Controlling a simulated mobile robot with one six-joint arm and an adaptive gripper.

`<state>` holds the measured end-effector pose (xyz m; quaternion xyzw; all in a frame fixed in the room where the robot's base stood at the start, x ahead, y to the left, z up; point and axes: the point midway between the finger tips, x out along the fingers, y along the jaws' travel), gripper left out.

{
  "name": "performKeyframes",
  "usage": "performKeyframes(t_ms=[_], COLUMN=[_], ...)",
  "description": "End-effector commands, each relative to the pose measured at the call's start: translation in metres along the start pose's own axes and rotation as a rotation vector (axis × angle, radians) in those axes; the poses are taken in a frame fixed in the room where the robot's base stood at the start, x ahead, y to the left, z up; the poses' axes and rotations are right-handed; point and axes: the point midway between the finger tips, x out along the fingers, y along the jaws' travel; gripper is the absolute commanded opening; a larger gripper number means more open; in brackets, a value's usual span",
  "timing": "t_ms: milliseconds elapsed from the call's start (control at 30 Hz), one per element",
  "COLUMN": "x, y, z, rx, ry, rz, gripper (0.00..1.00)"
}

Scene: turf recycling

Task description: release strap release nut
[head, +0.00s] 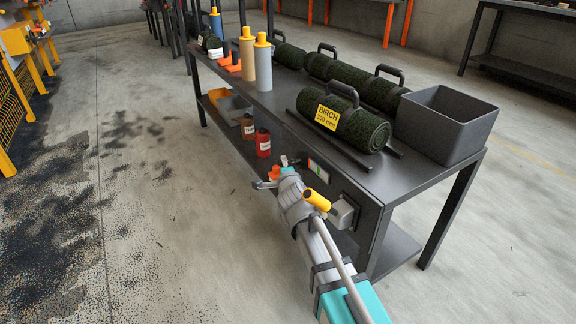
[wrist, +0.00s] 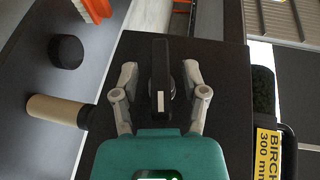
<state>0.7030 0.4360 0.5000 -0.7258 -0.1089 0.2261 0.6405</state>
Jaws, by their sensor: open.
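My gripper (head: 272,172) reaches toward the front side of the dark workbench, near its lower shelf. In the wrist view my gripper (wrist: 160,70) has its two grey fingers spread apart. A dark upright bar with a pale strip (wrist: 160,101) and a rounded dark part behind it lies between the fingers, with gaps on both sides. I cannot tell whether this is the strap release nut. A turf roll (head: 350,122) with a yellow BIRCH 300 mm label lies on the bench top; its label (wrist: 268,152) also shows at the right of the wrist view.
The workbench (head: 290,100) carries an open grey bin (head: 445,122), more turf rolls (head: 362,85) and beige (head: 247,55) and grey (head: 263,65) canisters. A red bottle (head: 263,143) stands on the lower shelf. A grey box (head: 343,212) juts from the bench side.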

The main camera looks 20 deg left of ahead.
Motion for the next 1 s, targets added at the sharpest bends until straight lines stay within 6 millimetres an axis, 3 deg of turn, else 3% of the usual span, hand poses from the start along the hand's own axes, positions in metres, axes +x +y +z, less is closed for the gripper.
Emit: performKeyframes(t_ms=[433, 733, 1000], x=[0.0039, 0.0038, 0.0039], y=[0.0006, 0.0007, 0.0009], z=[-0.0028, -0.0033, -0.0037], rx=[0.001, 0.001, 0.001], ry=[0.006, 0.006, 0.007], rz=[0.001, 0.001, -0.001], gripper=[0.57, 0.01, 0.00])
